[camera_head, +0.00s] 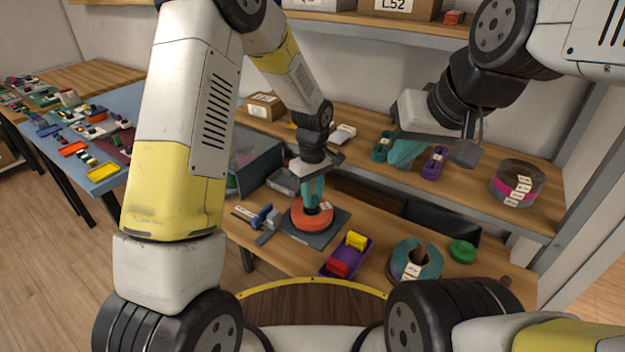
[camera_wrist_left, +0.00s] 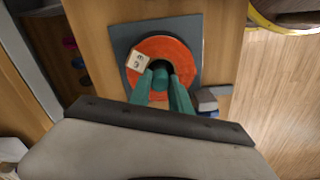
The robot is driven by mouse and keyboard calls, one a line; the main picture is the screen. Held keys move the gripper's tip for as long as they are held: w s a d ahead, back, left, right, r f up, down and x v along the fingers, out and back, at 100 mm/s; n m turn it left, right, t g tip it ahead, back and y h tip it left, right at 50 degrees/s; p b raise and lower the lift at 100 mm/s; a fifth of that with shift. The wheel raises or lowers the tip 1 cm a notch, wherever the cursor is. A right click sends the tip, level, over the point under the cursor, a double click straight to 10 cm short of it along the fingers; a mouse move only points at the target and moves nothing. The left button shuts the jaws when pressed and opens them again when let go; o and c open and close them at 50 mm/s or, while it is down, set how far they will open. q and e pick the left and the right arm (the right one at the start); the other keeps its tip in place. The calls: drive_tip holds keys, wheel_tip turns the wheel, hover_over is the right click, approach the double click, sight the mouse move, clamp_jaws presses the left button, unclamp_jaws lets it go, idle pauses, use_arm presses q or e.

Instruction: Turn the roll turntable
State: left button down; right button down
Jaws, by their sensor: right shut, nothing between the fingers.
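The orange roll (camera_head: 312,219) lies flat on the dark square turntable (camera_head: 295,237) on the workbench. In the left wrist view the orange roll (camera_wrist_left: 177,50) has a pale label and a dark centre hole, and the turntable (camera_wrist_left: 125,32) shows around it. My left gripper (camera_head: 312,204) points down at the roll. In the left wrist view its teal fingers (camera_wrist_left: 160,80) stand apart with a gap between them, tips at the centre hole. How deep the tips reach is hidden. My right gripper (camera_head: 404,156) is shut and empty, raised in front of the shelf.
A blue tool (camera_head: 262,217) lies left of the turntable. A purple tray (camera_head: 346,258) with red and yellow pieces, a teal-purple roll (camera_head: 415,262) and a green roll (camera_head: 462,251) stand to the right. The shelf (camera_head: 360,148) behind holds several rolls and boxes.

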use_arm(q)
drive_tip(key=shift+m, duration=0.6)
drive_tip(key=shift+m, duration=5.7)
drive_tip(key=shift+w+m, duration=0.1)
drive_tip(key=shift+m, duration=5.5)
drive_tip(key=shift+m, duration=0.6)
drive_tip(key=shift+r, duration=0.1)
drive_tip(key=c, duration=1.2)
unclamp_jaws()
